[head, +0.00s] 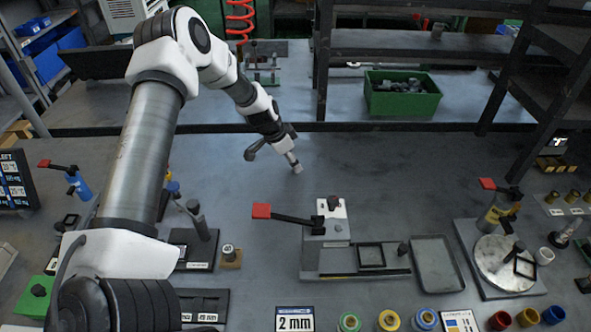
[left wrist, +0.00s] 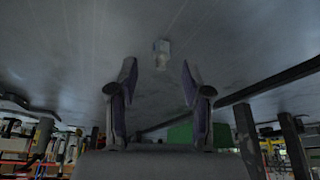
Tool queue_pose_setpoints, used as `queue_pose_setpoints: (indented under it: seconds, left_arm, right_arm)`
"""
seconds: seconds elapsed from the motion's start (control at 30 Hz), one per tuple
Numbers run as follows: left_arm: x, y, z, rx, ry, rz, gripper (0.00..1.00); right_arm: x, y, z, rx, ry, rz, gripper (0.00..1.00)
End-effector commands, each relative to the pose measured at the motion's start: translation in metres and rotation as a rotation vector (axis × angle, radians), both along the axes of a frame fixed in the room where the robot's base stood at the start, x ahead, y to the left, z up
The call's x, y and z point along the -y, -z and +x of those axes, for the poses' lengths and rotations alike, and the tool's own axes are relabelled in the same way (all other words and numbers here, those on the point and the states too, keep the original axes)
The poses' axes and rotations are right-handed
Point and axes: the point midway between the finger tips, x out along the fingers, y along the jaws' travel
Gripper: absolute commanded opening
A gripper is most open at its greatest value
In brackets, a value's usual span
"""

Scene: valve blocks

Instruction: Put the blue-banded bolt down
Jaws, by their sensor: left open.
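My left gripper (head: 275,152) reaches down over the bare table behind the clamp fixture. In the left wrist view its two fingers (left wrist: 158,75) are spread apart with nothing between their pads. A small pale piece, likely the bolt (left wrist: 162,54), is on the table just beyond the fingertips, apart from both. It also shows in the head view as a short light stub (head: 297,167) by the fingertips. No blue band can be made out on it, and its tilt is unclear. My right gripper is not in view.
A toggle-clamp fixture (head: 335,262) with a red handle stands in front, beside a grey tray (head: 436,265). A round-plate fixture (head: 500,262) is at right. Several coloured rings line the front edge. A green bin (head: 402,104) stands behind a dark rail. Table around the bolt is clear.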

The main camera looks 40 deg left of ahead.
Motion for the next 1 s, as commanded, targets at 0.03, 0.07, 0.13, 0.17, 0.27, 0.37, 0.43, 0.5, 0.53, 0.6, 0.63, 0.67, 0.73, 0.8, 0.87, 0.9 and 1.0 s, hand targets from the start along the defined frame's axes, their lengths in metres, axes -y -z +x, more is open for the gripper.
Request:
queue_pose_setpoints:
  seconds: [0.03,0.07,0.13,0.17,0.27,0.37,0.43,0.5,0.53,0.6,0.63,0.67,0.73,0.8,0.87,0.9,1.0]
  left_arm:
    - [0.001,0.011,0.002,-0.003,0.0,0.001,0.49]
    - [0.002,0.015,0.004,-0.002,0.0,0.001,0.49]
    - [0.003,0.018,0.006,-0.001,-0.001,0.0,0.49]
    - [0.004,0.018,0.006,0.0,0.0,0.0,0.49]
    - [0.004,0.017,0.007,0.001,0.0,0.0,0.49]
    - [0.004,0.017,0.006,0.0,0.0,-0.001,0.39]
    - [0.004,0.017,0.006,-0.001,-0.001,-0.001,0.14]
    - [0.004,0.017,0.006,-0.001,-0.001,-0.001,0.0]
    - [0.004,0.017,0.006,-0.001,-0.001,-0.001,0.0]
    - [0.003,0.017,0.006,-0.001,-0.001,-0.001,0.0]
    - [0.004,0.017,0.006,-0.001,-0.001,-0.001,0.0]
    - [0.003,0.017,0.006,-0.001,-0.001,-0.001,0.0]
    - [0.003,0.017,0.006,-0.001,-0.001,-0.001,0.0]
    - [0.003,0.017,0.006,-0.001,-0.001,-0.001,0.0]
    - [0.003,0.016,0.006,-0.001,-0.001,-0.001,0.0]
    - [0.003,0.015,0.006,-0.001,-0.001,-0.002,0.0]
    - [0.003,0.007,0.007,0.0,-0.001,-0.002,0.0]
  right_arm:
    - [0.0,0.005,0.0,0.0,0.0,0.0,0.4]
    - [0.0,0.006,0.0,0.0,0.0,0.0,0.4]
    - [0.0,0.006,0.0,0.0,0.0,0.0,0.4]
    - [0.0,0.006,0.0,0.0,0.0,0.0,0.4]
    - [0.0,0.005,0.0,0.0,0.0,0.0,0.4]
    - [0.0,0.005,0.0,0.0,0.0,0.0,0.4]
    - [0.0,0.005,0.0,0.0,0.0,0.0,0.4]
    - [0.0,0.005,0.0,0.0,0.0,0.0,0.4]
    - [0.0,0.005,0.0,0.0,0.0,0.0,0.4]
    - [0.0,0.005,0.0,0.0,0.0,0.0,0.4]
    - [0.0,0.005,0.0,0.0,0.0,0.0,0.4]
    - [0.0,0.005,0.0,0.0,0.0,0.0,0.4]
    - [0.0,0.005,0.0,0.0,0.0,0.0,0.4]
    - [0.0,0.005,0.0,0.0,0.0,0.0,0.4]
    - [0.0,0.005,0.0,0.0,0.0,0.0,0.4]
    - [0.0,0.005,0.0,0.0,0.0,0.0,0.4]
    - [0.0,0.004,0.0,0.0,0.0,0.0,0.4]
